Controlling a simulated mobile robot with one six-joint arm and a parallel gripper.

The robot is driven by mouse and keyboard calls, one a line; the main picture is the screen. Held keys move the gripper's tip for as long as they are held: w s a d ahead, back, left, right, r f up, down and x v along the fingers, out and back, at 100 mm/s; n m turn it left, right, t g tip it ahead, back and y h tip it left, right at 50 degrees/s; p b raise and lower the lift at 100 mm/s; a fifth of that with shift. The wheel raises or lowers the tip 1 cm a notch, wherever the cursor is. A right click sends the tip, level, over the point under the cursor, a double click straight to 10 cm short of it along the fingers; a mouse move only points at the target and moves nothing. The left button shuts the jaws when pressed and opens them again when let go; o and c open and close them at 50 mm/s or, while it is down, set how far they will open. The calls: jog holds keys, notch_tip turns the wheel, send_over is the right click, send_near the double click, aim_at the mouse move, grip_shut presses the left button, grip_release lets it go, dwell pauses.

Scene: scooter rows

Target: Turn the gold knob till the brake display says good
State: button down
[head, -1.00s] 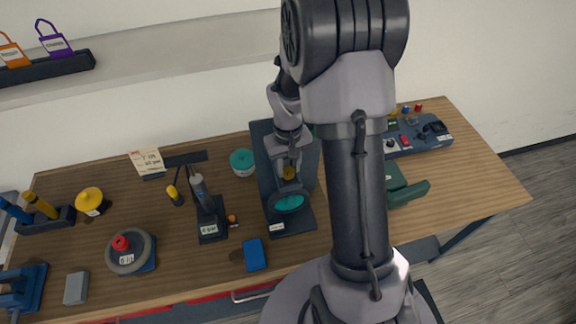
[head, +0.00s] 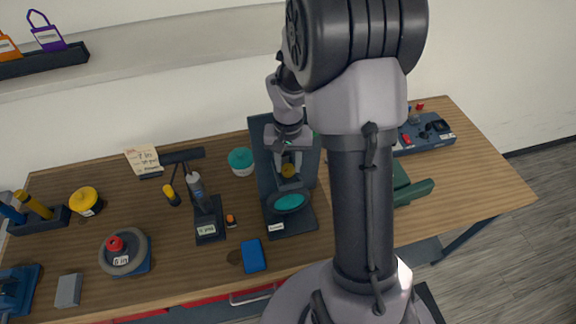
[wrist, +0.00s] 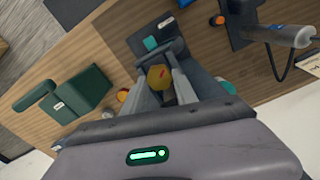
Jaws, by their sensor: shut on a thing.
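The gold knob (head: 288,170) sits on a dark stand (head: 305,218) near the middle of the table. It also shows in the wrist view (wrist: 158,76), with a small red mark on top. My gripper (head: 290,164) reaches down from above, its two fingers on either side of the knob and shut on it; the fingers also show in the wrist view (wrist: 160,88). A teal round part (head: 289,202) with a dark rim is at the stand's front. A small white label is on the stand's front edge. I cannot read any brake display.
A grey tool on a stand (head: 205,208) is left of the knob, with a blue block (head: 253,255) in front. A teal-lidded jar (head: 241,161) is behind left. A dark green item (head: 408,187) and a control panel (head: 425,134) are to the right.

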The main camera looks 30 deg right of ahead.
aim_at(288, 167)
jog(key=shift+m, duration=0.5)
jog(key=shift+b, duration=0.3)
jog(key=c, duration=1)
grip_release()
jog(key=shift+o, duration=0.2)
notch_tip(288, 167, up, 18)
jog(key=p, duration=0.3)
jog(key=shift+f, duration=0.25)
